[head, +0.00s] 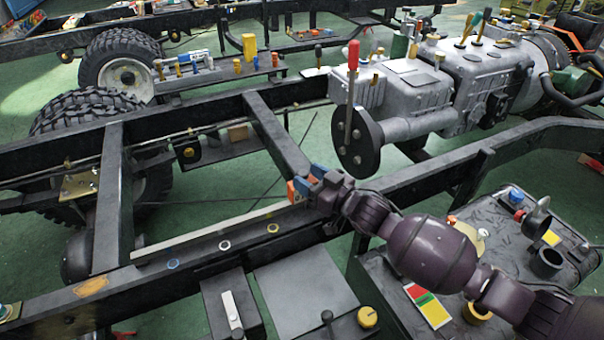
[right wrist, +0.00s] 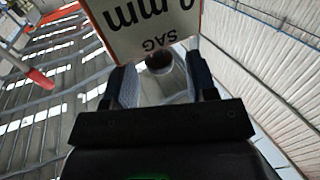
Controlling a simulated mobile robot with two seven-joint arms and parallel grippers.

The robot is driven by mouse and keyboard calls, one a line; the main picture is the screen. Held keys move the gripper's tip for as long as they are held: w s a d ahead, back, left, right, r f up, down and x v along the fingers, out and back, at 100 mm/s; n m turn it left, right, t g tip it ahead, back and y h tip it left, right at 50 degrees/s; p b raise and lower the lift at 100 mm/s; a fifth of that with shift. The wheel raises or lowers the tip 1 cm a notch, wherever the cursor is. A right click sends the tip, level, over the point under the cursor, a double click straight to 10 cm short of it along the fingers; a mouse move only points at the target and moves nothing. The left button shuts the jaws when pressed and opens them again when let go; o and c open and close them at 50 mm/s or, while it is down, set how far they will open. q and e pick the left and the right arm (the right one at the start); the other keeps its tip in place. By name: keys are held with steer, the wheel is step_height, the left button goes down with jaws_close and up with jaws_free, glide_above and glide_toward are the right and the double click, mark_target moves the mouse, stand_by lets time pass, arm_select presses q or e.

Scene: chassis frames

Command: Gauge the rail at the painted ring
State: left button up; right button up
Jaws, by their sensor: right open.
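The near black rail (head: 200,254) runs across the lower head view. A blue ring (head: 172,264), a white ring (head: 224,245) and a yellow ring (head: 272,228) lie along its top. A pale straight strip (head: 205,233) lies along its far edge. My right gripper (head: 307,181) is at the strip's right end, right of the yellow ring, beside a small orange part (head: 297,190). In the right wrist view its fingers (right wrist: 160,85) are apart, with a dark round knob (right wrist: 158,62) between them. Beyond is a white orange-edged plate (right wrist: 148,22) reading "mm" and "SAG", upside down. Contact is unclear.
A crossmember (head: 275,135) meets the rail near my gripper. A grey engine (head: 430,85) with a red-topped lever (head: 353,60) stands behind. A dark cluttered tray (head: 385,290) lies beneath my right arm. Tyres (head: 118,60) stand at upper left.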

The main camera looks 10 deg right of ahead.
steer(key=shift+x, duration=1.1)
jaws_close()
